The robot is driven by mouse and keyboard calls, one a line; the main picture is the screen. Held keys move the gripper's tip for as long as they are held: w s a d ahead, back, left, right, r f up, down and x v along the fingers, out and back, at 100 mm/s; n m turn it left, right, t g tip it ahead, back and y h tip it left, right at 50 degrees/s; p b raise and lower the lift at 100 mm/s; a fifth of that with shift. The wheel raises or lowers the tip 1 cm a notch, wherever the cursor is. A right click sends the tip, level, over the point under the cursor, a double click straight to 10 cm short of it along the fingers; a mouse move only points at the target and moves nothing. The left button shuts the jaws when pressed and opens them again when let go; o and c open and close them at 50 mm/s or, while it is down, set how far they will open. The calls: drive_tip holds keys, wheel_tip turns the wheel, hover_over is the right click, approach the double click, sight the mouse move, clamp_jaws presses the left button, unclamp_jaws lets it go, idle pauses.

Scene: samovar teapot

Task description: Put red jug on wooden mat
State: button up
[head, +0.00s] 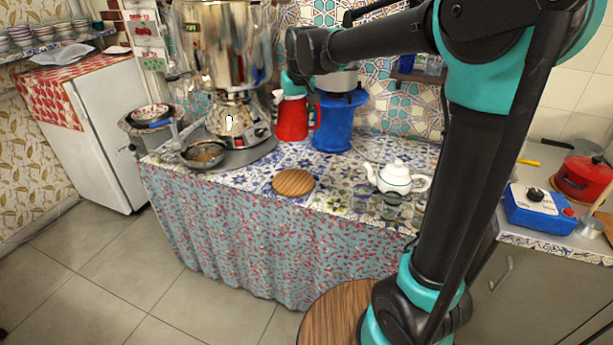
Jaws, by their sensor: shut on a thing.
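The red jug (293,119) stands upright at the back of the tiled counter, between the samovar and a blue stand. Its handle points right. My gripper (293,88) is at the top of the jug, shut on it; the fingertips are hard to make out. Whether the jug's base touches the counter I cannot tell. The round wooden mat (293,182) lies flat and empty near the counter's front edge, in front of the jug.
A large metal samovar (228,62) stands left, with a metal bowl (204,153) before it. The blue stand (337,124) is close on the jug's right. A white teapot (396,178) and small glasses (392,203) sit right. Tiles between jug and mat are clear.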

wheel_tip(320, 180, down, 19)
idle(0.6)
drive_tip(key=o, duration=1.7)
drive_tip(key=shift+f, duration=0.1)
drive_tip(key=v, duration=1.2)
drive_tip(key=s+d+f+m, duration=0.1)
drive_tip(key=s+d+f, duration=0.3)
drive_tip(key=s+d, duration=0.3)
drive_tip(key=s+d+f+m+h, duration=0.1)
drive_tip(key=s+d+f, duration=0.3)
drive_tip(key=s+d, duration=0.4)
drive_tip(key=s+d+f+m, duration=0.2)
drive_tip(key=s+d+f, duration=0.2)
drive_tip(key=s+d, duration=0.3)
drive_tip(key=shift+s+d+f+m+h, duration=0.3)
drive_tip(key=shift+s+d+m+h, duration=0.1)
drive_tip(key=shift+d, duration=0.25)
drive_tip(key=shift+w, duration=0.1)
